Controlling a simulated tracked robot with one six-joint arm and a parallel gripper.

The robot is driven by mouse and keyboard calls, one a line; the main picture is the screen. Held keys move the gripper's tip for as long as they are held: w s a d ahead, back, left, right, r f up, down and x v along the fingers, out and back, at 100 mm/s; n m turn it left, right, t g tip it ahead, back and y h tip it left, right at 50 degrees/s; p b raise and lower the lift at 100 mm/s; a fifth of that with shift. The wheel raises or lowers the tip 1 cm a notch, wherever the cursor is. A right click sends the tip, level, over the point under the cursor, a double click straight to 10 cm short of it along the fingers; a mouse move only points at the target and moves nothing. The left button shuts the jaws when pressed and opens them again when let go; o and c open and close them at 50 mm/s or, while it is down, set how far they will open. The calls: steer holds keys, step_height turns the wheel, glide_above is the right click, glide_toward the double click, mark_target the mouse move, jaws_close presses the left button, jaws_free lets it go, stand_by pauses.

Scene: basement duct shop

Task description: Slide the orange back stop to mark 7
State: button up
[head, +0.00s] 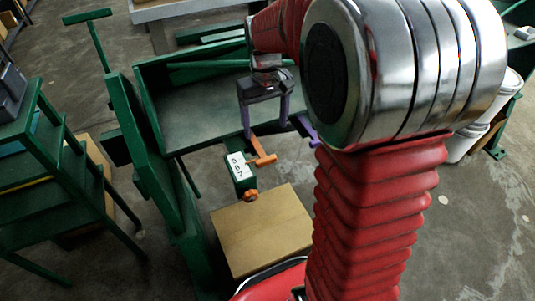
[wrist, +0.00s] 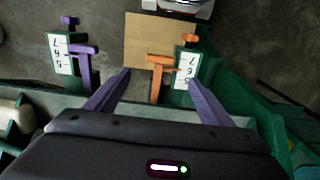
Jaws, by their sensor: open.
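The orange back stop (head: 262,159) is T-shaped and sits beside a white scale plate (head: 238,165) marked 5, 6 and 7. In the wrist view the orange back stop (wrist: 156,80) lies between my fingers, with its crossbar near the scale plate (wrist: 186,66). Its side piece looks about level with the 6, but I cannot tell exactly. An orange knob (wrist: 189,38) is at the 7 end of the scale; the knob also shows in the head view (head: 250,195). My gripper (wrist: 160,74) is open, its purple fingers either side of the stop, apart from it. In the head view my gripper (head: 265,122) is above the green machine.
A purple stop (wrist: 84,62) with its own scale plate (wrist: 60,54) stands at the left in the wrist view. A cardboard-coloured box (head: 262,230) is on the floor past the orange knob. Green machine walls (head: 150,165) and a green cart (head: 45,150) are at the left.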

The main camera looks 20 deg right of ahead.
mark_target(266, 159)
step_height(266, 159, down, 14)
steer(key=shift+r, duration=0.1)
stand_by(0.5)
steer(key=c, duration=1.5)
